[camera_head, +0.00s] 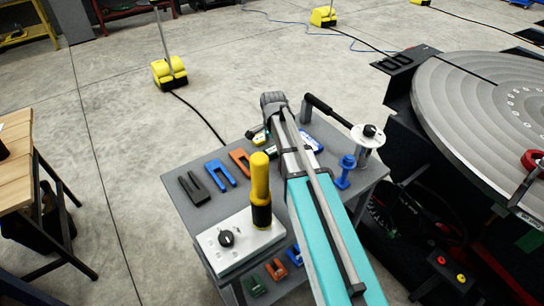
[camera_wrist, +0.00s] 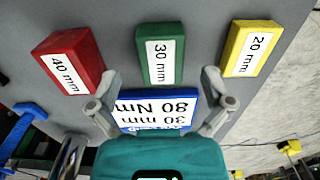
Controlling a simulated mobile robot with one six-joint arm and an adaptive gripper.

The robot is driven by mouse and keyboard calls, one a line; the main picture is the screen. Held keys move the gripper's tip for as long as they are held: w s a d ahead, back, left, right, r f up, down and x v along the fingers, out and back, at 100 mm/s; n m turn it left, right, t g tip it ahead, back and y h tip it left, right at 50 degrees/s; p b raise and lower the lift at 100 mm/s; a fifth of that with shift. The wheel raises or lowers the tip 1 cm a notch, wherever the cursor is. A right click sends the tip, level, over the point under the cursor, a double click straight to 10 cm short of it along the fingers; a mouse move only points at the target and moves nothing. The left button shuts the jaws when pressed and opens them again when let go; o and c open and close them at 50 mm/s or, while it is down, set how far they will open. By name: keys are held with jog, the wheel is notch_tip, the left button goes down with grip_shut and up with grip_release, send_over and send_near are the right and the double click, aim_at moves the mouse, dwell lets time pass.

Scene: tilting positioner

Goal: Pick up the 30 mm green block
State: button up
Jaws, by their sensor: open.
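The green block (camera_wrist: 160,53) with a white "30 mm" label lies on the grey table top in the wrist view, between a red "40 mm" block (camera_wrist: 70,62) and a yellow "20 mm" block (camera_wrist: 248,47). My gripper (camera_wrist: 162,84) is open and empty. Its two fingers are wide apart and the green block lies ahead, roughly centred between them in the picture. I see no contact with the block.
The grey cart (camera_head: 187,212) carries blue (camera_head: 220,173) and orange forked pieces, a blue upright fitting (camera_head: 344,172), a black-handled tool (camera_head: 328,111) and a control box with a tall yellow and black post (camera_head: 260,180). A large round turntable (camera_head: 470,95) stands at right.

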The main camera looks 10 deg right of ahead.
jog(key=shift+f+b, duration=1)
jog(key=shift+f, duration=0.3)
grip_shut()
jog(key=shift+r, duration=0.15)
notch_tip(320, 180, up, 3)
jog(key=p, duration=0.3)
jog(key=s+d+r+p, duration=0.1)
jog(key=s+r+p, duration=0.8)
jog(key=s, duration=0.5)
jog(key=shift+r+p, duration=0.35)
jog(key=shift+p, duration=0.2)
jog(key=shift+w, duration=0.1)
